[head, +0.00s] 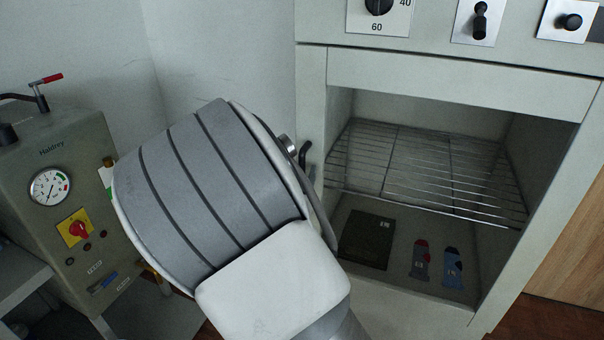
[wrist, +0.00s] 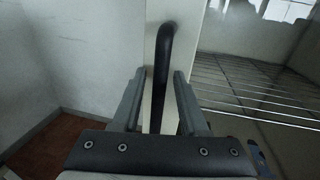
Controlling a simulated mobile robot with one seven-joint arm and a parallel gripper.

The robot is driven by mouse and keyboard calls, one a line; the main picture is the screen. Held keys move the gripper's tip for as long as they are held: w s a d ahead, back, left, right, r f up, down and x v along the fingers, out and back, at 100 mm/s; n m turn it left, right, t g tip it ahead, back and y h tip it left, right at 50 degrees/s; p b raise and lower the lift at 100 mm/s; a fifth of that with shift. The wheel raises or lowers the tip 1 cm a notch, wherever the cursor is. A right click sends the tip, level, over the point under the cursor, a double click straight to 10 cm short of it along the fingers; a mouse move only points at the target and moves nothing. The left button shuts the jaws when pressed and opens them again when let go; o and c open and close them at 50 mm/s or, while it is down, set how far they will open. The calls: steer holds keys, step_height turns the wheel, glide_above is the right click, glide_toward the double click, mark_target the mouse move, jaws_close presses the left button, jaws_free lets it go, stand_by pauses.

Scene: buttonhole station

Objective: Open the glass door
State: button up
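The glass door (head: 312,110) is a pale-framed pane on the front of a white cabinet and looks closed, its frame lying against the cabinet front. Its black bar handle (wrist: 163,75) stands upright on the left side of the frame; in the head view only its upper end (head: 303,153) shows beside my arm. My gripper (wrist: 160,75) is open, with one finger on each side of the handle. A pale strip shows between the left finger and the handle; the right finger is very close to it. My arm hides the gripper in the head view.
Behind the glass are a wire rack (head: 430,170), a dark flat item (head: 367,240) and two small figures marked red (head: 420,262) and blue (head: 452,268). A grey gauge unit (head: 65,180) stands left. Knobs (head: 378,5) sit above the door. A white wall (head: 215,50) is close behind.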

jaws_close()
stand_by(1.2)
